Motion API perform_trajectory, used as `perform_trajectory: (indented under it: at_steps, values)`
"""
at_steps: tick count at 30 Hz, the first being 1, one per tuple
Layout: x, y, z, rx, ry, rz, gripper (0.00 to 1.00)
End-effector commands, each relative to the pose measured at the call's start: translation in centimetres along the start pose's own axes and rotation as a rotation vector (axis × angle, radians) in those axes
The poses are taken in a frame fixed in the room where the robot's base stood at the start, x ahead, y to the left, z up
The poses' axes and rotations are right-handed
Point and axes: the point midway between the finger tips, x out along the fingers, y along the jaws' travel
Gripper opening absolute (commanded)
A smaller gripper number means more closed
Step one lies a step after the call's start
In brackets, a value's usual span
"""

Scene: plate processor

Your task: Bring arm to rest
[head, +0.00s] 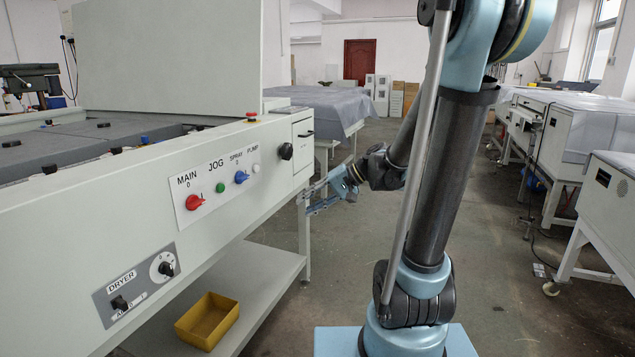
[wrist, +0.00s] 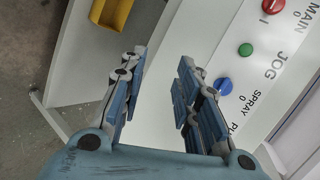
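My gripper (head: 312,198) is at the end of my folded arm, in front of the right end of the plate processor (head: 100,215) in the head view. In the wrist view, my gripper (wrist: 158,88) shows its two blue fingers wide apart with nothing between them. The processor's front panel lies beyond the fingers. The red main knob (head: 194,202), green jog button (head: 220,187) and blue spray knob (head: 241,176) are on that panel. In the wrist view, the blue spray knob (wrist: 222,85) shows just right of the right finger, apart in depth as far as I can tell.
A yellow bin (head: 208,320) sits on the low shelf (head: 250,285) under the processor. A covered table (head: 325,105) stands behind. White machines (head: 550,140) line the right side. The floor (head: 490,270) between is open.

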Motion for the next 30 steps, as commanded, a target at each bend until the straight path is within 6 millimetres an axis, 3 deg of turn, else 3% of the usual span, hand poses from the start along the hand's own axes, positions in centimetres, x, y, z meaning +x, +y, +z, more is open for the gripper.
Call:
perform_trajectory:
  at_steps: [14, 30]
  values:
    - [-4.7, 8.0, 7.3, -0.050, 0.043, 0.406, 0.30]
    - [-11.6, 17.4, 14.5, -0.115, 0.076, 0.850, 0.30]
